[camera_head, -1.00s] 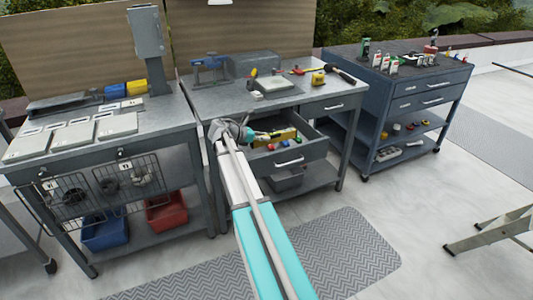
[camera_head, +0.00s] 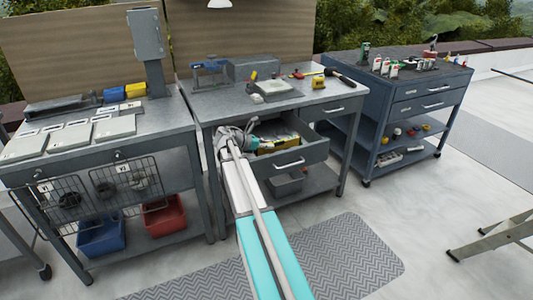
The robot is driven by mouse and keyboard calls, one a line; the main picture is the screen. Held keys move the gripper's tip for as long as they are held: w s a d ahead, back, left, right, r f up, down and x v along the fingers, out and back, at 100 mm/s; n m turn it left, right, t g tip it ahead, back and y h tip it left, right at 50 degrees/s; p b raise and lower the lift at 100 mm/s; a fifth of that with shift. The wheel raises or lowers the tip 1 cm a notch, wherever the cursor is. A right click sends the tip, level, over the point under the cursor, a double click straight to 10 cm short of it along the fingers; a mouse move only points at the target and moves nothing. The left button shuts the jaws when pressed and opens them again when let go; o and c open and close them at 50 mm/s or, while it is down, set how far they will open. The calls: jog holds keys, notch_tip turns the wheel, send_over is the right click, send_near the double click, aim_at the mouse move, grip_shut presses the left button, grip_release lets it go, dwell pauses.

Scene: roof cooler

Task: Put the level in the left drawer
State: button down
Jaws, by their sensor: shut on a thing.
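The left drawer (camera_head: 304,158) of the middle workbench is pulled open. The level (camera_head: 279,143), a yellow bar, is inside the drawer opening, low between its walls. My gripper (camera_head: 257,141) is at the left side of the drawer, shut on the level's near left end. My arm and wrist hide part of the drawer's left side and some of the level. I cannot tell whether the level touches the drawer floor.
The workbench top (camera_head: 222,105) above holds a blue vise (camera_head: 210,70), a grey box, a yellow tape measure (camera_head: 318,81) and a hammer. The right drawer (camera_head: 335,108) is shut. A blue tool cart (camera_head: 405,105) stands at right, another bench at left.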

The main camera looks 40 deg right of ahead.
aim_at(272, 151)
jog(key=shift+f+b, duration=0.75)
jog(key=shift+f, duration=0.25)
jog(key=shift+f+b, duration=0.55)
jog(key=shift+c, duration=2.4)
grip_release()
jog(key=shift+r, duration=0.1)
jog(key=shift+a+r+p, duration=0.1)
jog(key=shift+r+p, duration=0.6)
jog(key=shift+p, duration=0.1)
jog(key=p+v, duration=0.4)
jog(key=v, duration=0.7)
jog(key=shift+w+a, duration=0.15)
jog(key=shift+a, duration=0.25)
